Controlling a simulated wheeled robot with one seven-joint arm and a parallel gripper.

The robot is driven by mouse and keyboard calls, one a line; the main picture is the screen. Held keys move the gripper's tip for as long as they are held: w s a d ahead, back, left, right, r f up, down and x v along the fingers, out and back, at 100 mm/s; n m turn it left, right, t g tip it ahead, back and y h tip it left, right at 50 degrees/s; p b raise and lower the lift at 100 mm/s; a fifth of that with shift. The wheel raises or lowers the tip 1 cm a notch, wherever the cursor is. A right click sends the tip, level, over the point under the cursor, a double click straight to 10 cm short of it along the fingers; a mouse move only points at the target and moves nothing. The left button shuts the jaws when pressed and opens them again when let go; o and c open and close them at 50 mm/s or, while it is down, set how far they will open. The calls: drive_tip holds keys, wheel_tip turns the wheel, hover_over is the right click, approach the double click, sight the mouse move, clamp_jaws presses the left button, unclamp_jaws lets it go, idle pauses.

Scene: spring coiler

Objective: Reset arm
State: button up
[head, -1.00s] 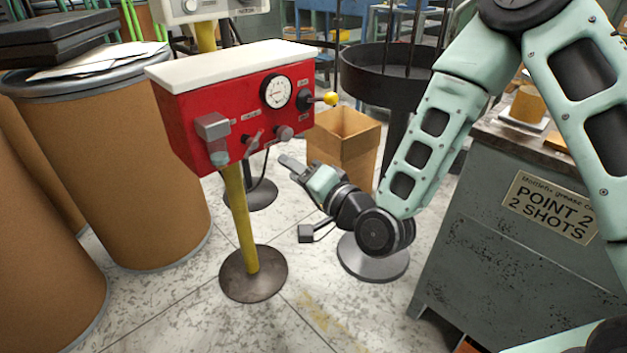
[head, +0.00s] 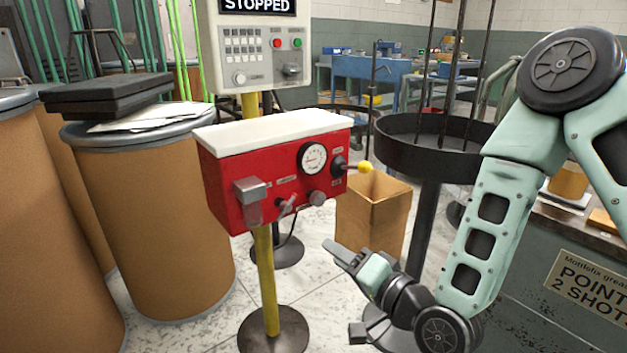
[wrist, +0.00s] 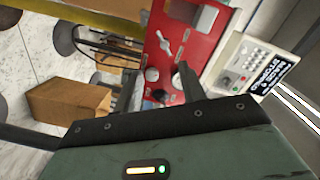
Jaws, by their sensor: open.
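My gripper (head: 343,254) is in the lower middle of the head view, below and to the right of the red control box (head: 272,175). It is apart from the box and holds nothing that I can see. In the wrist view its two dark fingers stand well apart, with the red box (wrist: 187,45) beyond them. The box has a white top, a round gauge, several knobs and a lever with a yellow ball (head: 365,167). My arm is bent, with its elbow high at the right.
A cardboard box (head: 370,215) stands behind my gripper. A black round stand (head: 430,140) is close to my arm. Brown drums (head: 150,220) fill the left. A grey panel (head: 262,55) reads STOPPED. A grey cabinet (head: 530,290) is at the lower right.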

drive_tip(key=s+a+f+n+g+h, duration=0.2)
drive_tip(key=s+n+g+h, duration=0.2)
drive_tip(key=s+n+g, duration=0.45)
drive_tip(key=s+d+r+n+g+h, duration=0.2)
drive_tip(key=s+d+r+g+h, duration=0.15)
drive_tip(key=s, duration=0.35)
drive_tip(key=s+d+r+n+g+h, duration=0.25)
drive_tip(key=s+d, duration=0.25)
drive_tip(key=s, duration=0.3)
wheel_tip(320, 180, up, 24)
drive_tip(key=p, duration=2.4)
drive_tip(key=shift+r, duration=0.15)
